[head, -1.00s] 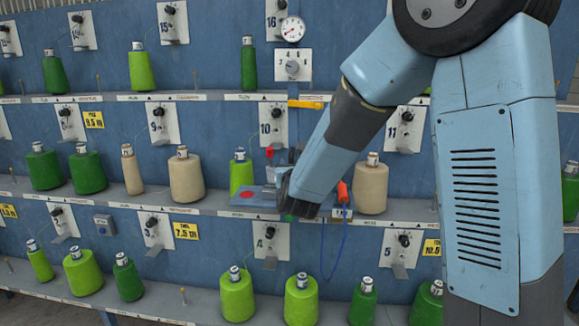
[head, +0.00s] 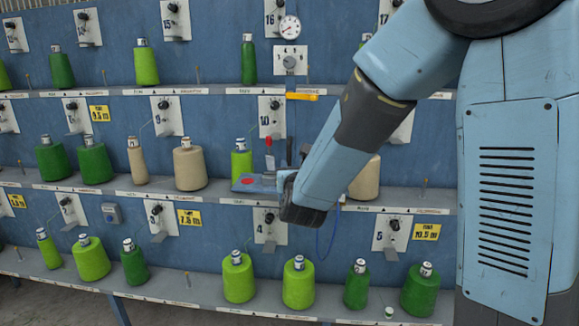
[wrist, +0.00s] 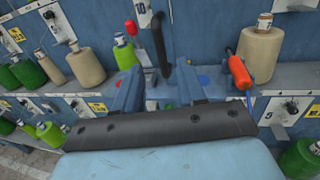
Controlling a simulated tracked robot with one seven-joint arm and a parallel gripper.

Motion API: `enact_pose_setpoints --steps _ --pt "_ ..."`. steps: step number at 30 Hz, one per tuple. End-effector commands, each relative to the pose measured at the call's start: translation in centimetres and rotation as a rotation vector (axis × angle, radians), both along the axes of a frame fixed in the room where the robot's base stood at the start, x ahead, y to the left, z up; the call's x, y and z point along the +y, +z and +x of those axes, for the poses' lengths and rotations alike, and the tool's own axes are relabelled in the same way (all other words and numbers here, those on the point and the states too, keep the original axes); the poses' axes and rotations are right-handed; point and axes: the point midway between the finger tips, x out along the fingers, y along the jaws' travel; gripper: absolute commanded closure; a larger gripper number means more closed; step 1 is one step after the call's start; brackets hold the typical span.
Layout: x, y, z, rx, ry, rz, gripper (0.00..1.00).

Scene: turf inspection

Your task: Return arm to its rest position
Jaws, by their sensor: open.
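My gripper (wrist: 157,78) is open in the wrist view, its two blue fingers apart with nothing held between them. In the head view my arm reaches down and left, and its dark wrist hides most of the gripper. The gripper is in front of the middle shelf, near a blue plate with a red dot (head: 250,182). A black hooked rod (wrist: 158,40) and a red-topped piece (wrist: 131,27) stand beyond the fingers in the wrist view. An orange-handled tool (wrist: 240,72) with a blue cord is at their right.
A blue rack fills the view, with shelves of green and beige spools, numbered plates and yellow tags. A beige spool (wrist: 258,55) stands right of the gripper. A green spool (head: 242,164) stands near the plate. A gauge (head: 290,26) hangs above. Floor shows at lower left.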

Motion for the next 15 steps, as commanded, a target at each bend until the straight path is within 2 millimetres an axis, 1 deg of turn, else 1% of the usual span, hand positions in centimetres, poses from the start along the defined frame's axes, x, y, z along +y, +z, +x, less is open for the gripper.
enact_pose_setpoints --steps 5,15 --pt "0.26 -0.06 -0.59 0.001 0.006 -0.001 0.6" --pt "0.78 -0.03 -0.83 0.001 0.014 0.0 0.6"
